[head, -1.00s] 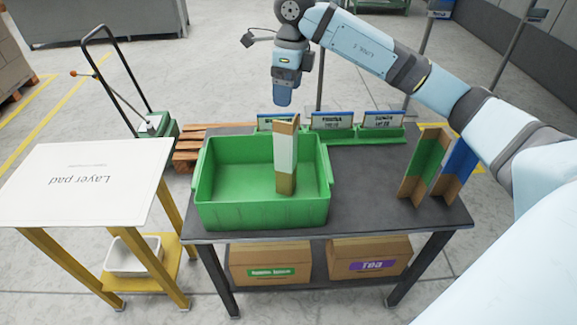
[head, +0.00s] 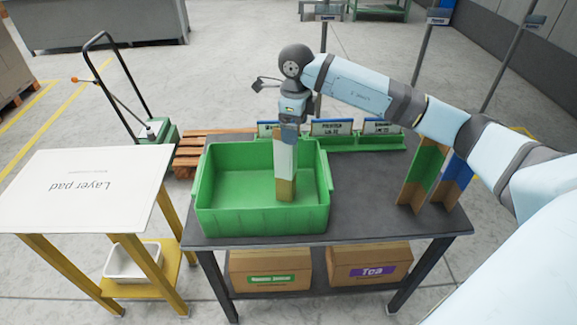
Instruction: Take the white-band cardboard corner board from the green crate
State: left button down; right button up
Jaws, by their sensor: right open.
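The white-band cardboard corner board (head: 285,160) stands upright in the green crate (head: 262,221), toward its right side. Its middle is white and its lower end is brown cardboard. My right gripper (head: 290,128) is at the top of the board, pointing down, and hides the board's upper end. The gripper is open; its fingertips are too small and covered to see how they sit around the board. My left gripper is not in view.
Green-band (head: 424,170) and blue-band (head: 457,176) corner boards stand on the dark table (head: 365,200) at right. A green rack with labels (head: 332,128) lies behind the crate. A layer pad table (head: 85,185) stands at left.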

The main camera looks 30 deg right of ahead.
notch_tip(320, 180, down, 3)
jog(key=shift+r, duration=0.1)
jog(key=c, duration=0.9)
